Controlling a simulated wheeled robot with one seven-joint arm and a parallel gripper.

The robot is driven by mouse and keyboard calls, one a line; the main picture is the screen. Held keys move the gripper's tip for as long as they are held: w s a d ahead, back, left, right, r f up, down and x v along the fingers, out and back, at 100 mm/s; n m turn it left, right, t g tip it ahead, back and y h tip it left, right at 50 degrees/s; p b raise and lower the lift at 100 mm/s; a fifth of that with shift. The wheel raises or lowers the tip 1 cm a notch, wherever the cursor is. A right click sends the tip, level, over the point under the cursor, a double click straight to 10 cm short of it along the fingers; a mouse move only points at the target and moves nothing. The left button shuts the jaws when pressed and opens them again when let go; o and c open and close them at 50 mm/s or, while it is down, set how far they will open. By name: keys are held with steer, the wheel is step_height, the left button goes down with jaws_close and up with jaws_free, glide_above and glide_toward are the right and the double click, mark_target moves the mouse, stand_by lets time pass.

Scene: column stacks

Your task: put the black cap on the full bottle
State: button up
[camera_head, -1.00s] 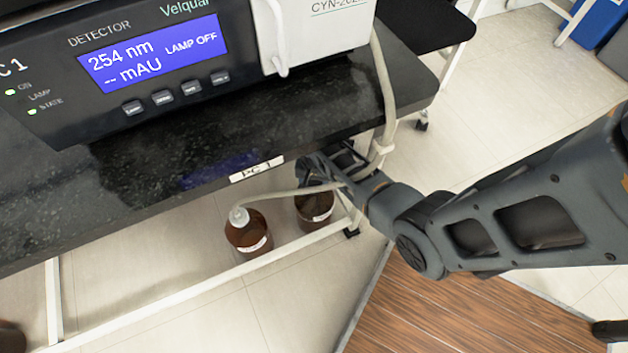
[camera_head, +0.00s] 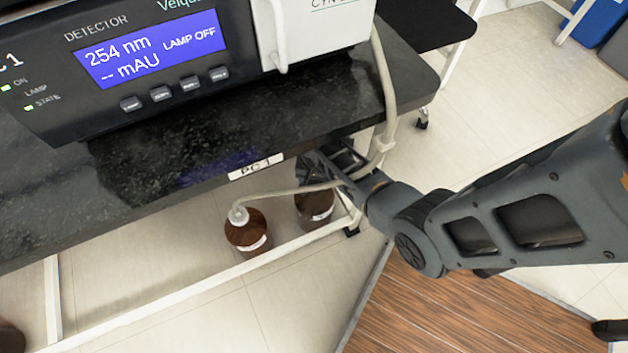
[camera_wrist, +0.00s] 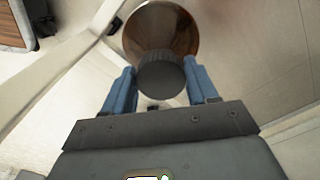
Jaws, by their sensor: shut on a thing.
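The black cap (camera_wrist: 161,78) is ribbed and sits between the two blue fingers of my gripper (camera_wrist: 157,68) in the wrist view. My gripper is shut on it. A brown bottle (camera_wrist: 160,28) lies directly beyond the cap, which overlaps its lower edge there. I cannot tell whether the cap touches the bottle's neck, which is hidden. In the head view this brown bottle (camera_head: 315,208) stands below the bench edge, under my gripper (camera_head: 318,172), its top covered. The cap does not show there. Its liquid level is not clear.
A second brown bottle (camera_head: 247,232) with a white cap and a pale tube (camera_head: 290,190) stands just left. The tube passes by my gripper. The dark bench edge (camera_head: 130,220) overhangs close by, and a white frame bar (camera_head: 190,292) runs in front.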

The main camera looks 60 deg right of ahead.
steer(key=o, duration=1.1)
step_height(320, 180, up, 8)
steer(key=p, duration=0.3)
steer(key=shift+f, duration=0.1)
stand_by(0.4)
